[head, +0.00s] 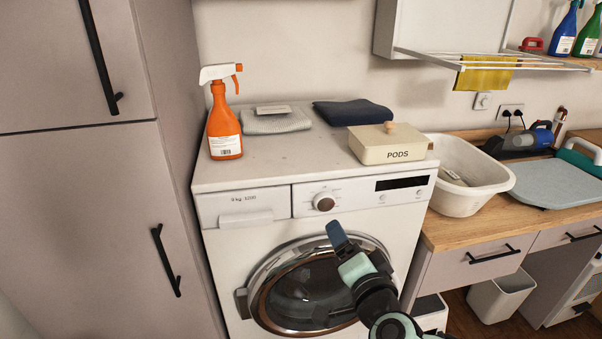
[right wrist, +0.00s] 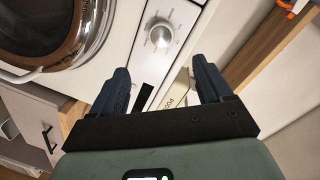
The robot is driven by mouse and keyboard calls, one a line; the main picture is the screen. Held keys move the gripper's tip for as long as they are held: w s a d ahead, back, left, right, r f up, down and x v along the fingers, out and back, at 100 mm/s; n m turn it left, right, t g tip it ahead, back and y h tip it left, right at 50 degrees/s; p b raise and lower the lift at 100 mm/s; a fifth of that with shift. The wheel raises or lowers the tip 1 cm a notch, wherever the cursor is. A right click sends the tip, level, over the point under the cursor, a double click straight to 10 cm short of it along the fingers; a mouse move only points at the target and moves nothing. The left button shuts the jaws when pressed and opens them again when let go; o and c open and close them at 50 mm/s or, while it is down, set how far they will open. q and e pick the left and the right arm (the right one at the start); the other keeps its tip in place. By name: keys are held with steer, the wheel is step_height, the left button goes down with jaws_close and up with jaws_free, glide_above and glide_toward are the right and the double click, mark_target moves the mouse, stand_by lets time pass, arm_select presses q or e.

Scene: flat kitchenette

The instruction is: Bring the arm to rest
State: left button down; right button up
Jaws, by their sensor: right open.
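My right gripper (head: 337,236) is in front of the washing machine (head: 222,177), near the top of its round door (head: 300,290). In the right wrist view my right gripper (right wrist: 162,76) has its two dark fingers wide apart with nothing held between them. The control knob (head: 324,202) is above and left of the gripper in the head view; it also shows beyond the fingers in the right wrist view (right wrist: 161,36). My left gripper is in neither view.
On the machine stand an orange spray bottle (head: 224,132), a grey cloth (head: 276,122), a dark folded cloth (head: 352,112) and a PODS box (head: 388,145). A white basin (head: 462,200) is on the wooden counter at right. A tall cabinet (head: 85,220) borders the left.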

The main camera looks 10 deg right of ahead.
step_height(320, 180, down, 31)
steer(key=s+n+g+p, duration=0.3)
steer(key=n+g+p, duration=0.2)
steer(key=g, duration=0.3)
steer(key=s+a+f+n+g+y+p, duration=0.1)
steer(key=s+f+g+y+p, duration=0.3)
steer(key=s+f, duration=0.9)
steer(key=s+a+f+g, duration=0.1)
steer(key=s+f+g, duration=0.1)
steer(key=s, duration=0.5)
steer(key=s+a+f+g+h+p, duration=0.1)
steer(key=s+f+g, duration=0.1)
steer(key=s, duration=0.5)
steer(key=shift+a+f+n+g, duration=0.15)
steer(key=shift+a+n+g, duration=0.25)
steer(key=shift+g, duration=0.4)
